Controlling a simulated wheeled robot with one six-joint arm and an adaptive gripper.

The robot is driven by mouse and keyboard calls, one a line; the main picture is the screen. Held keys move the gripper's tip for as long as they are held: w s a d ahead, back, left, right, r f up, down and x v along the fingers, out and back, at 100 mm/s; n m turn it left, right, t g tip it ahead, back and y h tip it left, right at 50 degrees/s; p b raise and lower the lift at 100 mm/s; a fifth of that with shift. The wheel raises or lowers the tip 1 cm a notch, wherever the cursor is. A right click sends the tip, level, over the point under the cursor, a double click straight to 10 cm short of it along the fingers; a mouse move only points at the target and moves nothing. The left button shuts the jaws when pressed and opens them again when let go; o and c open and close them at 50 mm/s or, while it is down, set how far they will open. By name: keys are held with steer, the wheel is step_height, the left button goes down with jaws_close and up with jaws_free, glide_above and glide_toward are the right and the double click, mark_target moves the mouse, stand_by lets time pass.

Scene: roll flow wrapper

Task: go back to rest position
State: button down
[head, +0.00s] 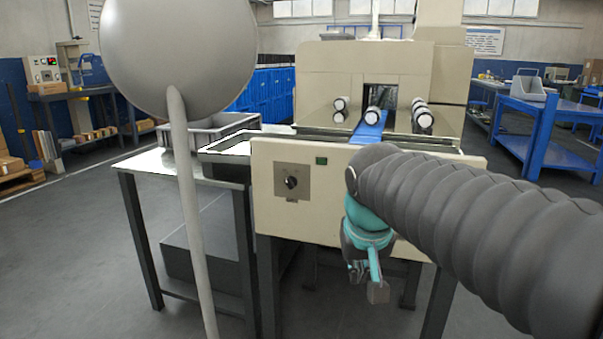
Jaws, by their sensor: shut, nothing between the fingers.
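My gripper (368,281) hangs low in front of the beige front panel (345,170) of the wrapper machine, right of the panel's middle. It points down, is shut, and has nothing between its fingers. My arm, in a ribbed dark grey sleeve, comes in from the right edge and covers the right part of the panel. The wrapper (345,65) stands behind, with a dark opening and a blue belt (372,122) leading out of it. Several white-and-dark rolls lie on the machine in front of its housing, on both sides of the belt and on it.
The panel carries a black rotary knob (291,182). Left of it, a metal table (145,160) holds grey trays (208,135). A large grey ball on a pale pole (185,200) blocks part of the left view. Blue workbenches (525,115) stand at right. Grey floor lies open at lower left.

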steer(key=s+d+f+p, duration=0.1)
steer(key=s+d+p, duration=0.1)
steer(key=s, duration=0.5)
steer(key=s+d+f+t+p, duration=0.1)
steer(key=s+d+f+p, duration=0.1)
steer(key=s, duration=0.5)
steer(key=shift+s+d+f, duration=0.2)
steer(key=shift+d+f, duration=0.1)
steer(key=shift+d, duration=0.55)
stand_by(0.4)
